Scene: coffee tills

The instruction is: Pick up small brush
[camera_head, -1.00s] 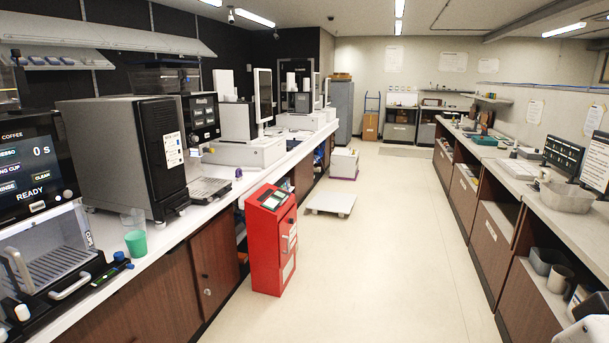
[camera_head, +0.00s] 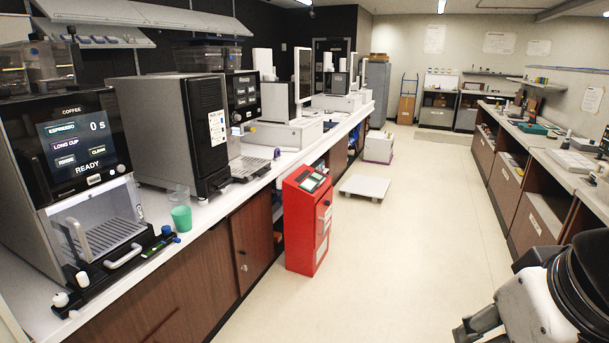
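I cannot make out a small brush for certain. A slim dark item with a green patch (camera_head: 160,246) lies on the left counter, at the front right of the coffee machine (camera_head: 75,150); it is too small to identify. My arm shows at the lower right corner, over the floor and well apart from the left counter. A grey part at its end, perhaps my gripper (camera_head: 478,324), is cut by the bottom edge, and its fingers cannot be read clearly.
A green cup (camera_head: 181,219) and a clear cup stand on the left counter (camera_head: 215,205). A red cabinet (camera_head: 306,222) stands on the floor before it. A low white platform (camera_head: 364,187) lies beyond. The central aisle floor (camera_head: 410,225) is clear. Another counter runs along the right.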

